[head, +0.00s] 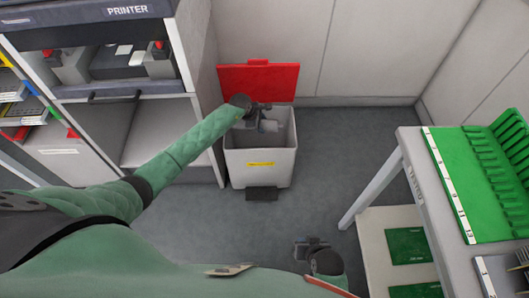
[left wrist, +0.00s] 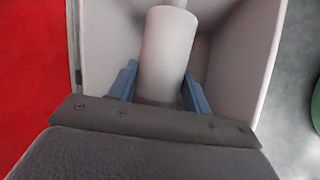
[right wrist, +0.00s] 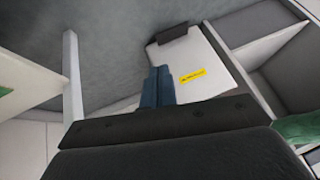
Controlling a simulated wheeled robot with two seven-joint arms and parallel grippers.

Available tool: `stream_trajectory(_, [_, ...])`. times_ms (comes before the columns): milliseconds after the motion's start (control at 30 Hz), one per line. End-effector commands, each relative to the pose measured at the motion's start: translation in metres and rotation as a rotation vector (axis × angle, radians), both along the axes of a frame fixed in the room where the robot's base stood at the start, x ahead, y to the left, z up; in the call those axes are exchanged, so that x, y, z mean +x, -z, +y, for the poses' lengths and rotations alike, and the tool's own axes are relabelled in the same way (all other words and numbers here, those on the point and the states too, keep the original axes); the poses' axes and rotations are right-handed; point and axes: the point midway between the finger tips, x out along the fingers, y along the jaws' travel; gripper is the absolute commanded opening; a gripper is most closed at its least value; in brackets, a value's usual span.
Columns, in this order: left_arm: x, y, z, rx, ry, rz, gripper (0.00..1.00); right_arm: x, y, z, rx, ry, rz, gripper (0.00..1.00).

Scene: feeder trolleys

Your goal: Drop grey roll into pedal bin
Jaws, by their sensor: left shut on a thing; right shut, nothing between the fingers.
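The pedal bin (head: 240,174) stands on the floor by the back wall, its red lid (head: 258,80) tipped up open and its black pedal (head: 262,194) at the front. My left gripper (head: 264,124) is over the bin's open mouth. In the left wrist view its blue fingers are shut on the grey roll (left wrist: 167,50), with the bin's inner walls (left wrist: 246,55) around it. My right gripper (head: 312,246) is shut and empty, low in front of the bin; its fingers touch each other in the right wrist view (right wrist: 157,85).
A printer cabinet (head: 130,110) stands close left of the bin. A white trolley (head: 410,165) with a green rack (head: 470,180) stands at the right. Between them the grey floor (head: 325,165) is clear.

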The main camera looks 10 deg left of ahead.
Motion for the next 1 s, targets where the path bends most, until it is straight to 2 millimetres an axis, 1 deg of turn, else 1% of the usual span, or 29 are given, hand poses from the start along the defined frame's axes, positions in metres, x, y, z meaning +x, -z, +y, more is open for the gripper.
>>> stream_trajectory(100, [0.000, 0.000, 0.000, 0.000, 0.000, 0.000, 0.20, 0.000, 0.000, 0.000, 0.001, -0.001, 0.000, 0.00])
stream_trajectory(133, [0.000, 0.000, 0.000, 0.000, 0.000, 0.000, 0.52, 0.000, 0.000, 0.000, 0.001, -0.001, 0.000, 0.00])
stream_trajectory(233, [0.000, 0.000, 0.000, 0.000, 0.000, 0.000, 0.72, -0.001, 0.000, 0.000, 0.001, -0.001, 0.001, 0.00])
stream_trajectory(267, [0.000, 0.000, 0.000, 0.000, 0.000, 0.000, 0.74, -0.001, 0.000, 0.000, 0.000, -0.001, 0.002, 0.00])
stream_trajectory(533, [0.000, 0.000, 0.000, 0.000, 0.000, 0.000, 0.74, -0.001, 0.000, 0.000, -0.001, -0.001, 0.003, 0.00])
stream_trajectory(700, [-0.001, -0.005, 0.001, 0.000, 0.000, 0.000, 0.74, -0.003, -0.005, 0.000, -0.005, -0.004, 0.019, 0.00])
stream_trajectory(733, [-0.002, -0.007, 0.002, 0.000, 0.001, 0.000, 0.74, -0.003, -0.010, -0.001, -0.006, -0.005, 0.021, 0.00])
stream_trajectory(800, [-0.003, -0.012, 0.003, 0.000, 0.001, 0.000, 0.74, 0.001, -0.032, -0.003, -0.007, -0.009, 0.018, 0.00])
stream_trajectory(1000, [-0.008, -0.024, 0.009, 0.001, 0.000, 0.000, 0.74, -0.002, -0.071, -0.005, -0.014, -0.022, 0.053, 0.00])
